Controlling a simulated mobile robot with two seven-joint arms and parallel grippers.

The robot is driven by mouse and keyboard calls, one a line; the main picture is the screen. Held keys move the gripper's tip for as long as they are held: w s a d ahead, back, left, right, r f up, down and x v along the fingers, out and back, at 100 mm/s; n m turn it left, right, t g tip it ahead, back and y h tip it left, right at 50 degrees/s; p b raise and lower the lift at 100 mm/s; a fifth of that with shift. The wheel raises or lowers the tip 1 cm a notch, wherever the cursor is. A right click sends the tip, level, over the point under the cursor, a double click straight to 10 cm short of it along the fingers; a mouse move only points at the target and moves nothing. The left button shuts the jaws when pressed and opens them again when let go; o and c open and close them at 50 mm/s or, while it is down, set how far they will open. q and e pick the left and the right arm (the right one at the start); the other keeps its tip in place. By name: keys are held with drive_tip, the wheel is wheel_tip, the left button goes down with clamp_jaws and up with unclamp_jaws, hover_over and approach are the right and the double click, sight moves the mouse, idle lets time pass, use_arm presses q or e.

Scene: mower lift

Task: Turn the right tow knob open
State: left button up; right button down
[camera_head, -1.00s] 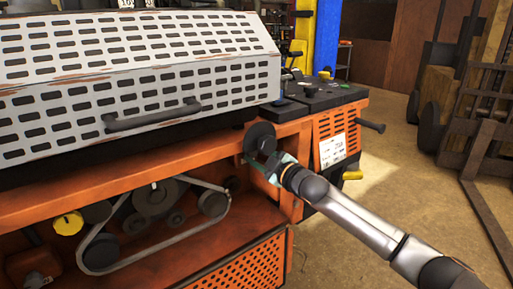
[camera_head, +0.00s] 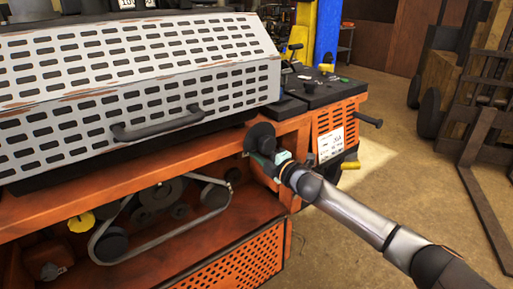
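A round black knob (camera_head: 260,137) sticks out from the orange frame of the mower (camera_head: 150,195), near its front corner. My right arm comes in from the right. My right gripper (camera_head: 264,160) is at the knob's lower side, its greenish fingers close against it. The fingertips are partly hidden, so I cannot tell whether they grip the knob. A yellow knob (camera_head: 81,221) sits low at the left by the belt, and a yellow handle (camera_head: 350,165) is at the right below the orange vented panel. My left gripper is not in view.
A grey slotted cover (camera_head: 140,70) with a black handle (camera_head: 160,124) lies above the frame. A belt and pulleys (camera_head: 160,235) are in the open bay below. A black lever (camera_head: 369,121) juts out at the right. Free floor (camera_head: 400,180) lies right, before a forklift-like rack (camera_head: 470,150).

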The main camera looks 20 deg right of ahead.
idle(0.5)
drive_tip(key=c, duration=0.9)
unclamp_jaws()
drive_tip(key=o, duration=0.5)
drive_tip(key=shift+c, duration=0.2)
drive_tip(key=v, duration=1.2)
drive_tip(key=shift+s, duration=0.2)
